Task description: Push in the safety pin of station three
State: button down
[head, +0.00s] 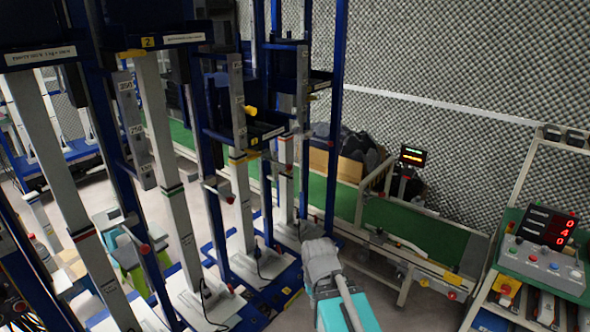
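Several press-like stations with pale uprights in blue frames stand in a row from the left to the middle. A yellow plate marked 2 (148,42) sits on one of them. Beyond it stands another station with a pale upright (243,205) and a yellow tag (254,141); I cannot read its number. Small red knobs show on the frames, one at the nearer station (145,248) and one lower on the farther upright (230,200). I cannot tell which is the safety pin of station three or how far in it is. My gripper's fingers do not show.
A grey and teal shape (335,290) rises from the bottom edge, right of the stations. A green conveyor (415,228) runs behind. A control box (545,265) with buttons and a red display (548,226) stands at the right. Blue base rails (265,300) edge the floor by the stations.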

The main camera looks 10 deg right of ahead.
aim_at(289, 167)
jog(key=u, duration=0.3)
jog(key=k, duration=0.85)
jog(key=u, duration=0.55)
jog(key=k, duration=0.5)
jog(key=z, duration=0.1)
jog(key=i, duration=0.6)
jog(key=z, duration=1)
jog(key=i, duration=1.15)
jog(key=z, duration=0.2)
